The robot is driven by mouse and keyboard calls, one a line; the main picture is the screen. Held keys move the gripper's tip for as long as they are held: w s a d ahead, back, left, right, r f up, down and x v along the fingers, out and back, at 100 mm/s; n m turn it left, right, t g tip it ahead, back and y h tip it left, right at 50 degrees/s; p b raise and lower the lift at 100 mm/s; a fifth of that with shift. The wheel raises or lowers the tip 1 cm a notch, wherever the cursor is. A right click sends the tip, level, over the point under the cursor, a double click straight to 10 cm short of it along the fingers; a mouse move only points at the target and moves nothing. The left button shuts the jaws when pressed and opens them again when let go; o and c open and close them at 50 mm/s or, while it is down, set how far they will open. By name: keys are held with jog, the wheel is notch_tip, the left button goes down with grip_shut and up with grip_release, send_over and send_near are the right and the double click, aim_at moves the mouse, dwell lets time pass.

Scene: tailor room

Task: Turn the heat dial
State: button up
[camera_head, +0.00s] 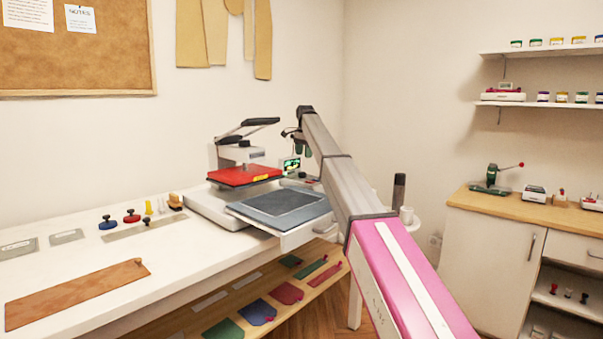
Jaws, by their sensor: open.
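A heat press stands on the white table, with a raised red upper plate (244,176) and a grey lower plate (282,207) pulled toward the front. A small control box with a lit green display (290,164) is at the press's right rear side. The heat dial is too small, or too hidden by my arm, to make out. My gripper (297,148) is small in view at the far end of my arm. It is open and hangs just above and right of the display, apart from it as far as I can tell.
The white table (150,272) holds a brown leather strip (75,292) and several small tools at left. A low shelf under it holds coloured pieces. My arm crosses the right middle. A wooden-topped cabinet (570,215) stands at right.

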aim_at(302, 175)
jog(key=f, duration=0.9)
jog(key=shift+w+a+f, duration=0.15)
jog(key=shift+w+a, duration=0.05)
jog(key=c, duration=0.9)
